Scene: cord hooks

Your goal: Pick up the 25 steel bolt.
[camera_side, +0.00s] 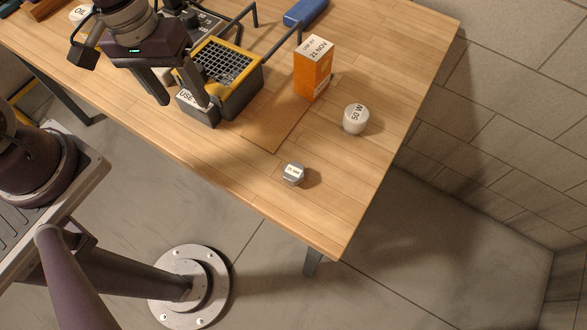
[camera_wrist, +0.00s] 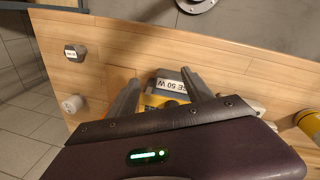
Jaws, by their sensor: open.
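The steel bolt (camera_side: 292,174) is a small grey hexagonal piece with a white label on top, too small to read surely. It sits on the wooden table near the front right edge. In the wrist view the bolt (camera_wrist: 75,53) is at the upper left, outside the fingers. My gripper (camera_side: 187,102) is open and empty, over the front of a yellow and black mesh-topped device, well left of the bolt. In the wrist view my gripper (camera_wrist: 160,76) has the device's "50 W" label between its fingers.
The mesh-topped device (camera_side: 247,88) stands beside my gripper. A blue object (camera_side: 305,12) lies at the back. The table (camera_side: 235,160) is clear around the bolt.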

